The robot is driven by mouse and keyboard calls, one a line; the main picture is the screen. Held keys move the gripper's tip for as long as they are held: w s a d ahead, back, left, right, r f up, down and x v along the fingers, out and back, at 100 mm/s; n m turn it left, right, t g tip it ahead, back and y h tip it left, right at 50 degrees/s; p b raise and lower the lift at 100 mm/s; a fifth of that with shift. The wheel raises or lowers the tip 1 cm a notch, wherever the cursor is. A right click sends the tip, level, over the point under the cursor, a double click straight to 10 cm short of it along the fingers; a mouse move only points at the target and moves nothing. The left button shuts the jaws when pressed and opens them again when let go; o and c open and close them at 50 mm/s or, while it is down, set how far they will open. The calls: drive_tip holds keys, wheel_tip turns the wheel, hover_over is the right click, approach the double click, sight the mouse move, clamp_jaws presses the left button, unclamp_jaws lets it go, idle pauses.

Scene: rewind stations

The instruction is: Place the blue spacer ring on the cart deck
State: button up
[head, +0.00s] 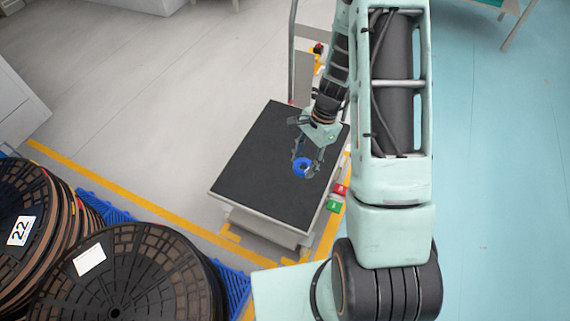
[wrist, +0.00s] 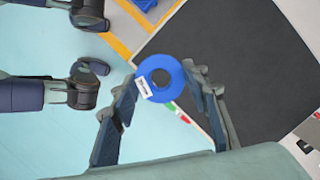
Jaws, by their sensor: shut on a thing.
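The blue spacer ring (head: 302,166) is between the fingers of my gripper (head: 309,160), over the right part of the cart deck (head: 255,165). The deck is a dark, flat rectangle. In the wrist view the ring (wrist: 160,78) shows its round hole and a small white label, with a fingertip of my gripper (wrist: 160,88) on each side. My gripper is shut on the ring. The deck (wrist: 240,50) fills the upper right there. I cannot tell how high the ring is above the deck.
Large black reels (head: 120,275) stand on a blue pallet (head: 238,285) at the lower left. The cart has an upright handle (head: 292,60) at its far end. Most of the deck is bare.

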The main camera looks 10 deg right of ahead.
drive_tip(key=w+d+f+m+t+b, duration=0.1)
drive_tip(key=d+f+m+t+b, duration=0.1)
drive_tip(key=d+f+m+b, duration=0.35)
drive_tip(key=m+t+b, duration=0.2)
drive_tip(key=m+b, duration=0.5)
drive_tip(key=m, duration=0.2)
hover_over(290, 179)
drive_tip(key=s+d, duration=0.1)
drive_tip(key=d, duration=0.1)
drive_tip(key=shift+n+h, duration=0.25)
drive_tip(key=shift+h, duration=0.15)
drive_tip(key=f, duration=1.6)
drive_tip(key=shift+s+a+f, duration=0.15)
drive_tip(key=shift+a+f, duration=0.05)
drive_tip(key=shift+f, duration=0.15)
drive_tip(key=shift+w+a+f, duration=0.2)
drive_tip(key=shift+a+f, duration=0.1)
drive_tip(key=shift+f, duration=0.15)
drive_tip(key=shift+w+f+b, duration=0.1)
drive_tip(key=shift+f+b, duration=0.5)
drive_tip(key=shift+f, duration=0.95)
